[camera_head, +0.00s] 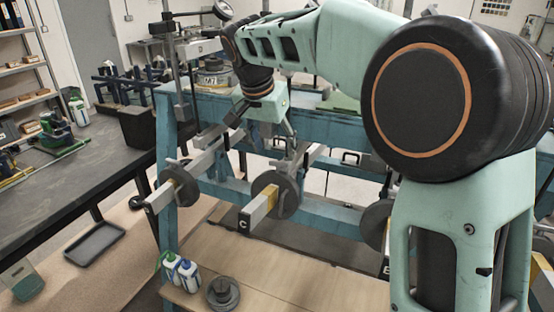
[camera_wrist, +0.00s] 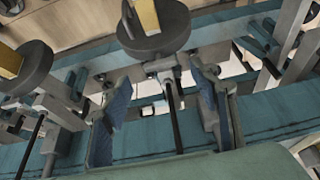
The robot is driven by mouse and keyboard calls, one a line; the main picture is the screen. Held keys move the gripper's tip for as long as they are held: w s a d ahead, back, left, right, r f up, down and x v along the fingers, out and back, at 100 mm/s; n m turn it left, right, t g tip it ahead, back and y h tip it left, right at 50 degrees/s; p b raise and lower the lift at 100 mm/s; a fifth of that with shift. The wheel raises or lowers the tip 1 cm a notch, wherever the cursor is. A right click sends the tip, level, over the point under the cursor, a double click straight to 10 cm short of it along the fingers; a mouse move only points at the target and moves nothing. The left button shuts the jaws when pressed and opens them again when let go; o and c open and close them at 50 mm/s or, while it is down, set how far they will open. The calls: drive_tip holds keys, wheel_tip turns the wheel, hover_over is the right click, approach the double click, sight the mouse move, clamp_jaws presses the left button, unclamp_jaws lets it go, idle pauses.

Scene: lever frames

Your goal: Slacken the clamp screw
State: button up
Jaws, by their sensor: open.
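My gripper (camera_head: 262,128) is over the blue lever frame (camera_head: 340,216), with its fingers apart and nothing between the pads that I can see held. In the wrist view its two fingers (camera_wrist: 160,95) stand either side of a thin dark rod (camera_wrist: 176,120). The rod runs down from a small metal fitting (camera_wrist: 162,68) under a round weight (camera_wrist: 165,35). I cannot tell which part is the clamp screw. In the head view the middle lever (camera_head: 258,208), marked C, carries a round weight (camera_head: 288,190). The arm hides part of the frame.
Another lever with a disc (camera_head: 180,190) is at the left, and a further disc (camera_head: 376,224) is at the right. Bottles (camera_head: 180,270) and a dark stepped weight (camera_head: 222,293) stand on the wooden board in front. A dark bench (camera_head: 70,180) stands left.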

sight(278, 163)
drive_tip(key=shift+x, duration=2.4)
drive_tip(key=c, duration=1.2)
drive_tip(key=shift+o, duration=0.2)
